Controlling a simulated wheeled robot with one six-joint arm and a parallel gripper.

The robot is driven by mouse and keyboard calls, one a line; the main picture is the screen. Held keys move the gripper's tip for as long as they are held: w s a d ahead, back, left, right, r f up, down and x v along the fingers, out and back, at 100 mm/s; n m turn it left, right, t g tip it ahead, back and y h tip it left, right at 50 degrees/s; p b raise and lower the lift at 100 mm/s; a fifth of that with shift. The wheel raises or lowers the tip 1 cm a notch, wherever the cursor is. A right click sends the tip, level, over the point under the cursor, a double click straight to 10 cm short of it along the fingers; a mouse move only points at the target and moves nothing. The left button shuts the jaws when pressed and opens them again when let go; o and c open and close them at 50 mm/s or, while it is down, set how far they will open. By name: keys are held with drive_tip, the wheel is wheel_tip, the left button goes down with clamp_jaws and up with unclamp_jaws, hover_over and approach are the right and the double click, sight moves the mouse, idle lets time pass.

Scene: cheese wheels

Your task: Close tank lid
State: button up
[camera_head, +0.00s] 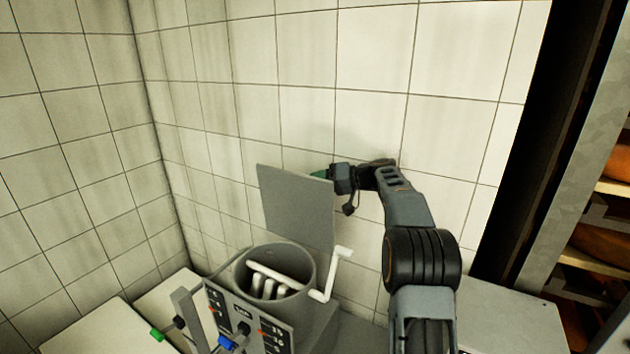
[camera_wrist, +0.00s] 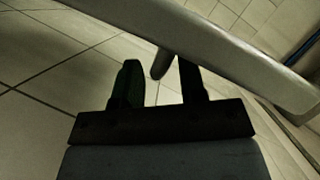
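The tank lid (camera_head: 292,212), a flat grey square panel, stands raised and nearly upright at the back of the round grey tank (camera_head: 310,262). The tank's mouth is open and pale pipes show inside. My gripper (camera_head: 320,175) is at the lid's upper right edge, partly hidden behind it. In the wrist view my two dark fingers (camera_wrist: 160,78) stand apart with a gap between them. A long grey edge (camera_wrist: 235,50), which looks like the lid, crosses just beyond the fingertips. A short grey rod (camera_wrist: 162,64) shows in the gap; I cannot tell whether anything touches it.
A white crank handle (camera_head: 338,268) sticks up at the tank's right side. A control panel (camera_head: 248,318) with coloured knobs stands in front of the tank. The tiled wall (camera_head: 300,60) is close behind the lid and my arm. A shelf with cheese wheels (camera_head: 600,245) is at the right.

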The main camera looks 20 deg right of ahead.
drive_tip(key=shift+w+a+f, duration=0.2)
drive_tip(key=shift+w+a, duration=0.05)
drive_tip(key=shift+a, duration=0.3)
drive_tip(key=shift+c, duration=0.3)
clamp_jaws()
drive_tip(key=shift+f, duration=0.1)
